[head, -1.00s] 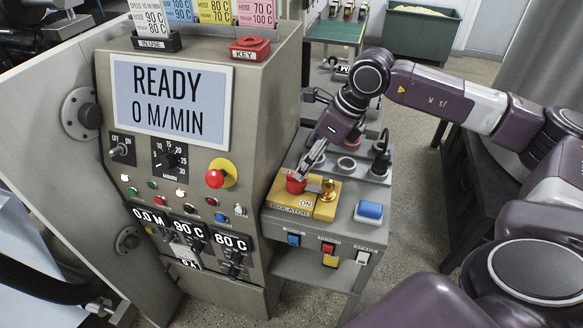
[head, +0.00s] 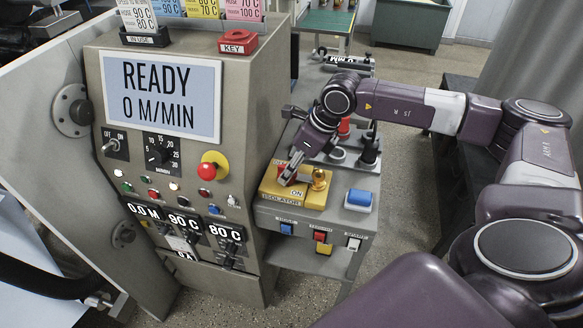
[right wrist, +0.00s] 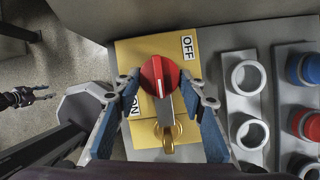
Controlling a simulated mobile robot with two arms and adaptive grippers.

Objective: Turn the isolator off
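The isolator is a yellow box (head: 275,194) on the grey side bench, with a red knob (right wrist: 160,74) marked OFF and ON. In the right wrist view the knob's white line runs upright in the picture, and the OFF label (right wrist: 187,47) is at its upper right. The ON label is partly covered by a finger. A brass part (right wrist: 168,137) stands beside the knob. My right gripper (head: 289,177) is down at the knob, one finger on each side; firm contact cannot be made out. A small dark claw-like part, apparently my left gripper (right wrist: 22,97), shows at the left edge.
A blue button (head: 359,198) is right of the isolator. The coating machine's panel (head: 160,95), reading READY 0 M/MIN, stands to the left. Floor (head: 415,180) is clear to the right.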

